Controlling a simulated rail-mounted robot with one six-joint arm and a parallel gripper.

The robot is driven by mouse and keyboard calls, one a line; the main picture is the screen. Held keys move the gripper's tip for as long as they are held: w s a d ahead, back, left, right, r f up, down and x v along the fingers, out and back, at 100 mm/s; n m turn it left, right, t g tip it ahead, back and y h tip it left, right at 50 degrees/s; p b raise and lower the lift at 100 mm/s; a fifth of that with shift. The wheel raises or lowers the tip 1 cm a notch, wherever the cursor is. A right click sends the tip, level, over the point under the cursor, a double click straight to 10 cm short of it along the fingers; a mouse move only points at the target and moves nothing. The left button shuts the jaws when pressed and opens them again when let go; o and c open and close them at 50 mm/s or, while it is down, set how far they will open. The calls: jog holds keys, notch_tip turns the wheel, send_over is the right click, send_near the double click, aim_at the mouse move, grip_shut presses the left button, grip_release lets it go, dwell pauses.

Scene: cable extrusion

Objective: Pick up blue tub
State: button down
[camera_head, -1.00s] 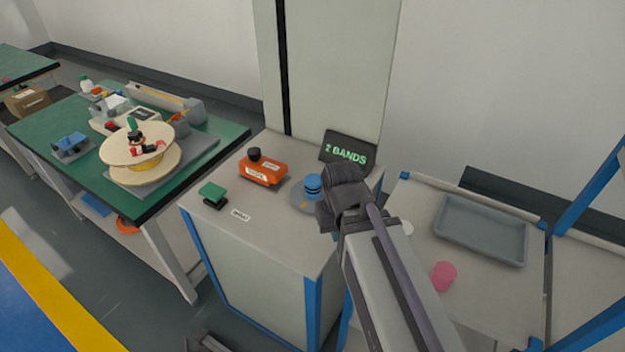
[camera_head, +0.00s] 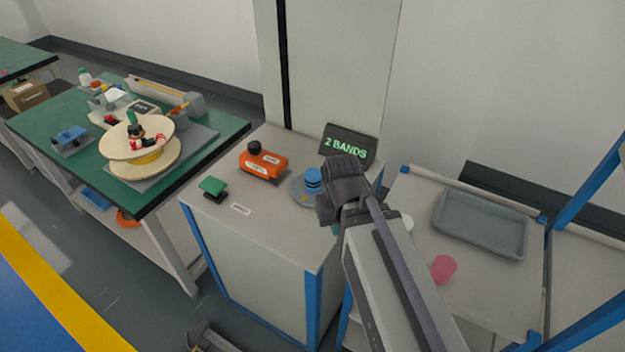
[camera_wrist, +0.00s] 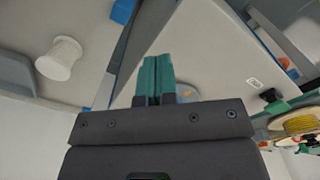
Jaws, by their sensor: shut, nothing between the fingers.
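The blue tub (camera_head: 313,177) is a small, banded blue cylinder. It stands on a round grey disc (camera_head: 299,193) on the white cabinet top. My gripper (camera_wrist: 157,76) is shut and empty, its two teal fingers together in the wrist view. In the head view, my gripper's dark body is just right of the tub and hides the right part of the disc. I cannot tell the exact gap to the tub.
A "2 BANDS" display (camera_head: 348,147) stands behind the tub. An orange box (camera_head: 263,162) and a green-topped block (camera_head: 212,187) are to its left. At right, a bench holds a grey tray (camera_head: 481,224) and a pink cup (camera_head: 443,268). The cabinet's front top is mostly clear.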

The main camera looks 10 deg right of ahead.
jog(key=shift+c, duration=0.9)
grip_release()
jog(key=n, duration=1.1)
send_over(315, 173)
jog(key=s, duration=0.1)
jog(key=shift+s+r+p, duration=0.1)
jog(key=shift+r+p, duration=0.3)
jog(key=shift+p, duration=0.05)
jog(key=w+n, duration=0.1)
jog(key=n, duration=0.2)
jog(key=shift+w, duration=0.4)
jog(key=n, duration=0.3)
jog(key=shift+s, duration=0.2)
notch_tip(315, 173, down, 11)
jog(key=b, duration=1.1)
jog(key=shift+f, duration=0.15)
jog(key=shift+r, duration=0.25)
jog(key=shift+c, duration=0.3)
jog(key=c, duration=1)
